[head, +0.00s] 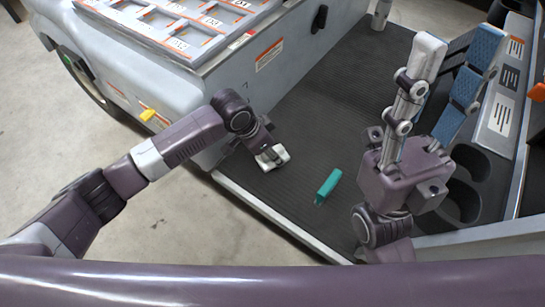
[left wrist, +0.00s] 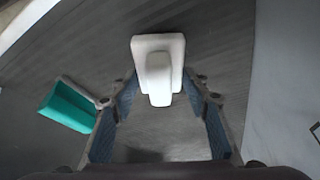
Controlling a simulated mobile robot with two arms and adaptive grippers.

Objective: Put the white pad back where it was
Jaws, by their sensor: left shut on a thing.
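The white pad (head: 281,153) is at the tip of my left gripper (head: 266,154), over the dark ribbed cart floor. In the left wrist view the white pad (left wrist: 158,50) shows as a rounded plate with a raised grip, lying between the blue-lined fingers of my left gripper (left wrist: 160,88). This gripper is shut on the pad. I cannot tell whether the pad touches the floor. My right gripper (head: 456,50) points upward at the right, its fingers apart with nothing between them.
A tray with labelled compartments (head: 190,25) is at the upper left. Cup holders (head: 466,200) are at the right. A yellow piece (head: 148,115) is on the cart's side.

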